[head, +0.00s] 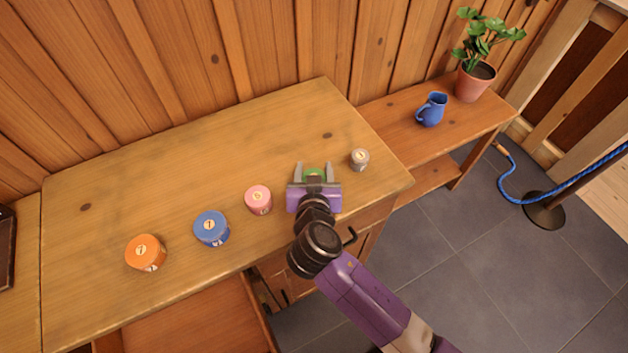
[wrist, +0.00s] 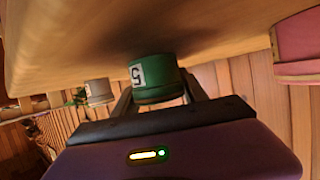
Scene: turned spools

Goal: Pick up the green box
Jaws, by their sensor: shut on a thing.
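The green box (wrist: 153,76) is round, with a white label showing a dark numeral on its side. In the head view only a bit of the green box (head: 315,173) shows, between the fingers; my gripper hides the rest. My gripper (head: 314,172) is shut on the green box, one finger on each side. In the wrist view my gripper (wrist: 158,92) has the box between its fingertips, close to the wooden desk top (wrist: 210,25). I cannot tell whether the box touches the desk.
On the desk (head: 180,165), a pink box (head: 258,200), a blue box (head: 211,228) and an orange box (head: 145,252) stand left of my gripper. A grey box (head: 359,159) stands close on the right. A lower bench (head: 390,125) holds a blue jug (head: 432,109) and a potted plant (head: 475,82).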

